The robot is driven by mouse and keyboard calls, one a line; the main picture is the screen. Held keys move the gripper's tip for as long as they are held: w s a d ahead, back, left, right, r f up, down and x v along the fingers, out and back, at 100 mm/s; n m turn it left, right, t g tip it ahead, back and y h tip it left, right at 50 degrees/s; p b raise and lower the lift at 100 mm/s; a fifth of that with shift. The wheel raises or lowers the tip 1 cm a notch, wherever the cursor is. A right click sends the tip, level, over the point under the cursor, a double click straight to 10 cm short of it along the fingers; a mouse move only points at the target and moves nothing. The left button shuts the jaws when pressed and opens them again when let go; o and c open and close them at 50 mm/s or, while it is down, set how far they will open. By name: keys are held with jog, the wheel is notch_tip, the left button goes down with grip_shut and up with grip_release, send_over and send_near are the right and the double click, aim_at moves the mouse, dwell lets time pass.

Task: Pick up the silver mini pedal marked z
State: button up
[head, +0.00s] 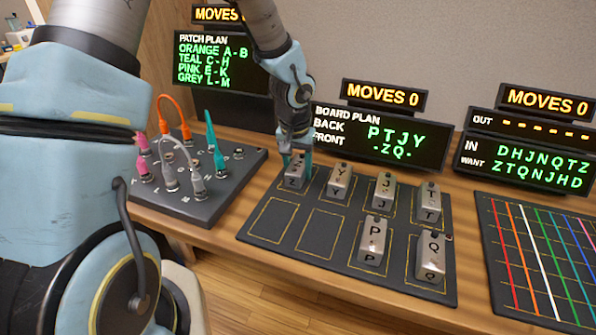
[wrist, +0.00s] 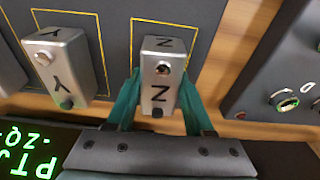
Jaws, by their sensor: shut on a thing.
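The silver mini pedal marked Z (head: 295,171) is at the back left slot of the dark pedal board (head: 262,243). In the wrist view the Z pedal (wrist: 160,82) shows its letter on the top and on the end face, with a small knob and a footswitch. My gripper (head: 297,158) is over it from behind, with its teal fingers (wrist: 158,98) shut on the pedal's two sides. I cannot tell whether the pedal is resting on the board or slightly lifted.
The Y pedal (head: 340,183) stands just right of Z, with J (head: 383,193) and T (head: 430,203) further along. P (head: 372,240) and Q (head: 433,257) stand in the front row. Two front left slots are empty. A patch panel with plugs (head: 190,207) is at left; lit signs (head: 385,135) stand behind.

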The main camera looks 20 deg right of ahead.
grip_shut()
